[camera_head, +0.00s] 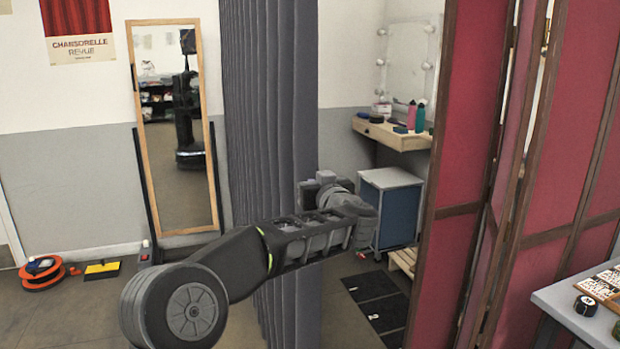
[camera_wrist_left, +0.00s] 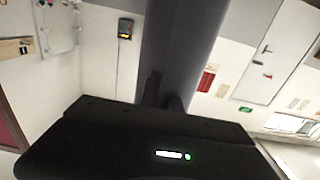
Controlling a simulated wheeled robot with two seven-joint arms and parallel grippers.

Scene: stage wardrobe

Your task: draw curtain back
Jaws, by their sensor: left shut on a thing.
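The grey pleated curtain (camera_head: 272,110) hangs in the middle of the head view, gathered in vertical folds. My left arm reaches across in front of its lower part, and my left gripper (camera_head: 318,186) is at the curtain's right edge. In the left wrist view the dark fingers (camera_wrist_left: 164,98) are shut on the curtain (camera_wrist_left: 182,45), which rises straight up from between them. The arm and gripper body hide part of the lower curtain and the exact grip in the head view. My right gripper is not in view.
Right of the curtain are a vanity shelf (camera_head: 420,142) with bottles, a blue-sided cabinet (camera_head: 400,215) and dark floor mats (camera_head: 375,300). A red folding screen (camera_head: 468,130) stands at the right. A standing mirror (camera_head: 137,75) and an orange cable reel (camera_head: 42,284) are at the left.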

